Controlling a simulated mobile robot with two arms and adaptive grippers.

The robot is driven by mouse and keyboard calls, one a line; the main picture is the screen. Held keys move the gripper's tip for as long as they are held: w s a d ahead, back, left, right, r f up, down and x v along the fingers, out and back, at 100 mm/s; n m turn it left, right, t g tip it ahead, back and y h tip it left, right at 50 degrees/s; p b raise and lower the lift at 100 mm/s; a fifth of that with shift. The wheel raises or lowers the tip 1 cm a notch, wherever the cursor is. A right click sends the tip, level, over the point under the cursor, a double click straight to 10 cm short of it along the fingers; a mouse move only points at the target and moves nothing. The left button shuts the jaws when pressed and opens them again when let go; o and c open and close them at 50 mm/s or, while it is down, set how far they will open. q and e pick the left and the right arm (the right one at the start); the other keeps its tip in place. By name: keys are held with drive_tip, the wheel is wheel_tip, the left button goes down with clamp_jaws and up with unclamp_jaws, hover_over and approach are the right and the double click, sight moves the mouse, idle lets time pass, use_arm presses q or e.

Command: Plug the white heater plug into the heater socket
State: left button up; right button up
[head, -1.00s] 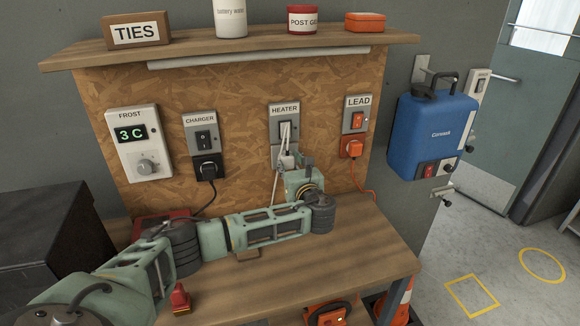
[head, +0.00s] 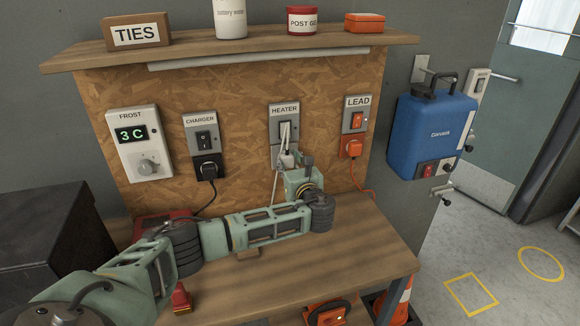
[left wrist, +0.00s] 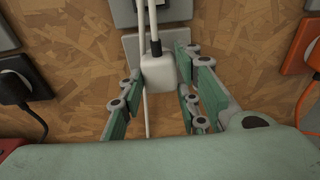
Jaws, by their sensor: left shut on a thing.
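The white heater plug (head: 286,160) is in front of the lower part of the grey heater socket plate (head: 273,129), under the HEATER label. In the left wrist view the plug (left wrist: 158,73) is a white block with a dark cord collar on top, and the grey heater plate (left wrist: 131,46) shows behind it. My left gripper (head: 293,162) is shut on the plug; its fingers (left wrist: 159,70) are on either side of it. The plug hides the socket holes and its own pins, so I cannot tell whether it is seated. My right gripper is not in view.
The charger socket with a black plug (head: 208,168) is to the left, and the lead socket with an orange plug (head: 351,147) to the right. A shelf (head: 240,48) overhangs the board. The wooden bench (head: 345,250) is mostly clear at the right.

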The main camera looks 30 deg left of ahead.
use_arm(q)
drive_tip(key=shift+w+a, duration=0.25)
drive_tip(key=shift+a, duration=0.05)
drive_tip(key=o, duration=1.2)
drive_tip(key=shift+c, duration=0.2)
drive_tip(key=shift+s+d, duration=0.1)
drive_tip(key=v, duration=1.2)
